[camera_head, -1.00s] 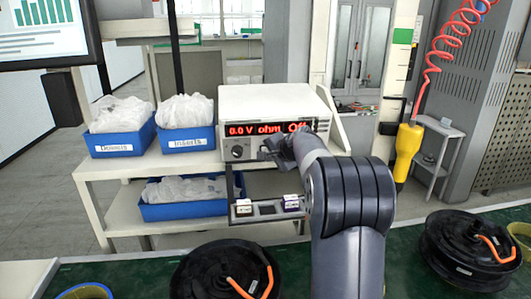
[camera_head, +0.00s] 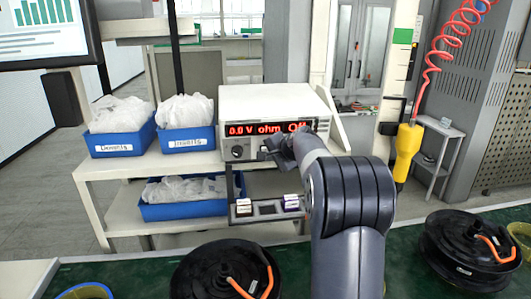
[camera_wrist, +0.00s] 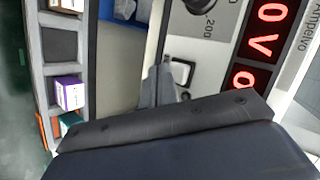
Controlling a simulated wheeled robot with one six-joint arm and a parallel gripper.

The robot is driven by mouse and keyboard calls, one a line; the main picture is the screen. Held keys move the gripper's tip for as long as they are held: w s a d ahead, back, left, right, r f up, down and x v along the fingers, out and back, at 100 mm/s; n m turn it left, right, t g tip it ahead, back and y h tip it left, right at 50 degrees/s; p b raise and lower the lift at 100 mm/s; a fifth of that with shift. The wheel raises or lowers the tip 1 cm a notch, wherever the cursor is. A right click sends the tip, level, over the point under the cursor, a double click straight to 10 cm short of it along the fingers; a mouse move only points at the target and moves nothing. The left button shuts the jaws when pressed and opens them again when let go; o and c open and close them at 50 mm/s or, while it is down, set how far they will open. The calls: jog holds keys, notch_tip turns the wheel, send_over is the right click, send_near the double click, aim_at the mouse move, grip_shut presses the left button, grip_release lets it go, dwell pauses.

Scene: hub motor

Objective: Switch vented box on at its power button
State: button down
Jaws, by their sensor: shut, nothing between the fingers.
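The vented box (camera_head: 270,102) is a white instrument on the upper shelf, its red display reading "0.0 V ohm Off". A dark knob (camera_head: 237,152) is at the lower left of its front. In the wrist view, a white square button (camera_wrist: 182,72) in a dark frame sits below the knob (camera_wrist: 203,5), beside the red digits. My gripper (camera_head: 266,150) is shut and empty at the lower front of the box. In the wrist view its fingertips (camera_wrist: 160,72) are just left of the button; I cannot tell whether they touch it. My arm hides the panel's lower right.
Blue bins (camera_head: 187,140) with clear bags stand left of the box. A small tray (camera_head: 268,209) with little boxes hangs below it. Black hub motors (camera_head: 470,245) lie on the green bench in front. A yellow tool (camera_head: 406,150) hangs from a red coiled hose at right.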

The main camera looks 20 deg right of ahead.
jog(key=shift+w, duration=0.15)
jog(key=shift+w+d+p, duration=0.1)
jog(key=shift+w+p, duration=0.2)
jog(key=shift+p, duration=0.05)
jog(key=shift+w+d+r+p, duration=0.1)
jog(key=shift+w+r+p, duration=0.05)
jog(key=shift+w+p, duration=0.25)
dwell(0.8)
dwell(0.4)
jog(key=shift+s+a+b, duration=0.2)
jog(key=shift+s+b, duration=0.65)
jog(key=shift+f, duration=0.2)
jog(key=shift+s+a+f+b, duration=0.1)
jog(key=shift+s+a+b, duration=0.05)
jog(key=shift+s+b, duration=0.6)
jog(key=shift+s+a+f+b, duration=0.1)
jog(key=shift+s+a+b, duration=0.1)
jog(key=shift+s+b, duration=0.5)
jog(key=shift+s+a+f+b, duration=0.15)
jog(key=shift+s+b, duration=0.3)
jog(key=shift+s, duration=0.5)
